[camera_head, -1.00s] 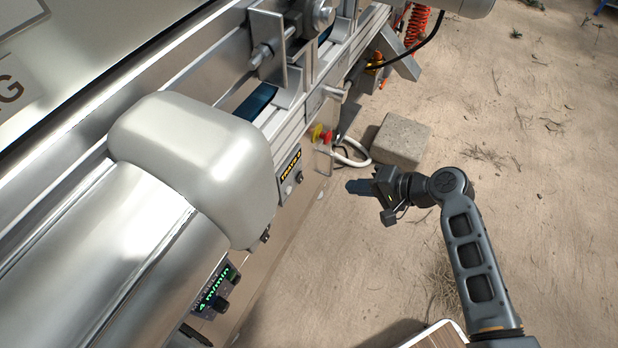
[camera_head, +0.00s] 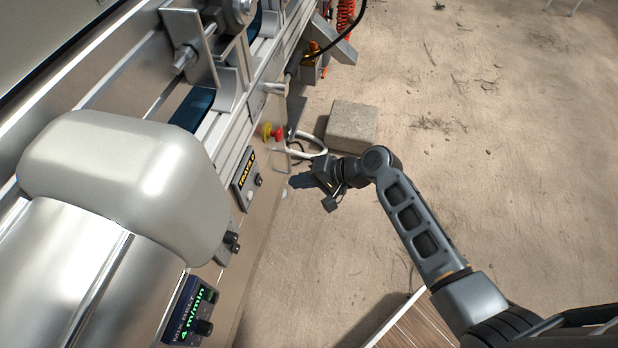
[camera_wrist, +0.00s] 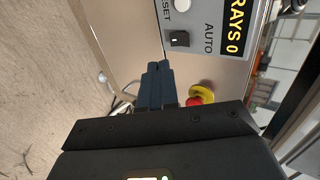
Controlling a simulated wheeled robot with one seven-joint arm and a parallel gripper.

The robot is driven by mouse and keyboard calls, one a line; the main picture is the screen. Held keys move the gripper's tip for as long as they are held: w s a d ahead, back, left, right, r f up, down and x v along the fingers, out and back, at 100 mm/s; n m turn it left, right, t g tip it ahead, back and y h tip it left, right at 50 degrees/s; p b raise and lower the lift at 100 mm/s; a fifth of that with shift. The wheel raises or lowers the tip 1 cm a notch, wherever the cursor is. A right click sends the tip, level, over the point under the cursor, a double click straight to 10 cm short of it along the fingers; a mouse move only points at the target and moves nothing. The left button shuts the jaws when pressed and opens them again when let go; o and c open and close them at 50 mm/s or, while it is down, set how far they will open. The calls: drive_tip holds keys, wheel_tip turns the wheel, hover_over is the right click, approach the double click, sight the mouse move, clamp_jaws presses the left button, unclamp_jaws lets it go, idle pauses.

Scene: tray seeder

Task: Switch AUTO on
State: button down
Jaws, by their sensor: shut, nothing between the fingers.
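The AUTO switch (camera_wrist: 179,38) is a small black knob with a pale mark, beside the printed word AUTO on a grey control panel (camera_wrist: 204,48). I cannot tell its setting for sure. The panel also shows in the head view (camera_head: 240,185), with the black switch (camera_head: 259,180) at its right edge. My gripper (camera_wrist: 158,66) is shut and empty, its dark fingers together. In the wrist view the fingertips appear just below the switch, apart from it. In the head view my gripper (camera_head: 294,181) is right of the panel, over the sandy ground.
A white RESET button (camera_wrist: 183,5) sits beside AUTO, and a yellow TRAYS 0 display (camera_wrist: 234,30) is on the panel. A red and yellow emergency stop (camera_head: 273,132) is near my gripper. A concrete block (camera_head: 351,126) and white tubing (camera_head: 312,140) lie behind. Open ground is right.

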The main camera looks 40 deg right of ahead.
sight(259, 180)
drive_tip(key=w+r+b+x, duration=0.1)
drive_tip(key=x, duration=0.7)
drive_tip(key=shift+a+r, duration=0.3)
drive_tip(key=shift+a, duration=0.05)
drive_tip(key=shift+w+a, duration=0.1)
drive_tip(key=shift+r+p, duration=0.7)
drive_tip(key=shift+r, duration=0.1)
